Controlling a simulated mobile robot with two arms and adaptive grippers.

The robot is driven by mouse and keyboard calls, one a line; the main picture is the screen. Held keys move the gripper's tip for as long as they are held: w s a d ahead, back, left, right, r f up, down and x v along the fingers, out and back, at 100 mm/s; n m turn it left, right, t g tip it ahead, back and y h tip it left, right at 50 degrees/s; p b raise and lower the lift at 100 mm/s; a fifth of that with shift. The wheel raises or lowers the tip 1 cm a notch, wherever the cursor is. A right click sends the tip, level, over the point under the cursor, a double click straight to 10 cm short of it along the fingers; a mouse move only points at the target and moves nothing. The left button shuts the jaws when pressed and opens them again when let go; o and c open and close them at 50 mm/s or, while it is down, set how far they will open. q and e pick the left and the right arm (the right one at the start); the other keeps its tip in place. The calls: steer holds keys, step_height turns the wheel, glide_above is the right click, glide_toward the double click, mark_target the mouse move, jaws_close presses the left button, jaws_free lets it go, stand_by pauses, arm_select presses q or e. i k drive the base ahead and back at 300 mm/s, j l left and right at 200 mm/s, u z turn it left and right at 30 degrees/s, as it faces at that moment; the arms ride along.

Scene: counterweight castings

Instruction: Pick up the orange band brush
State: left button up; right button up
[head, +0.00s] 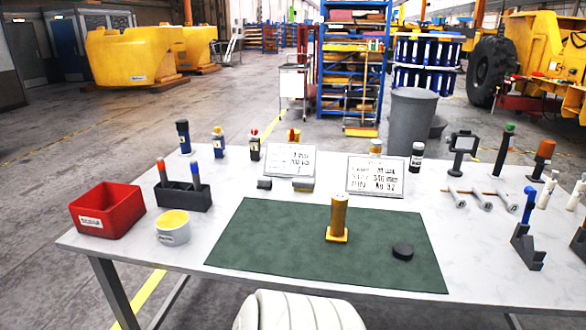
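A dark block holder (183,196) stands at the left of the table, behind the white tub. Two upright slim tools stand in it. The left one, an orange-topped tool (162,170), is the likeliest orange band brush, though its bristles do not show. Neither of my grippers is in view.
A red bin (107,222) and a white tub (173,238) with yellow contents stand close in front of the holder. A green mat (280,240) carries a gold cylinder (338,215) and a black puck (402,250). Signs, bottles and stands line the back and right.

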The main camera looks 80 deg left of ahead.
mark_target(160, 162)
steer(key=u, duration=3.6)
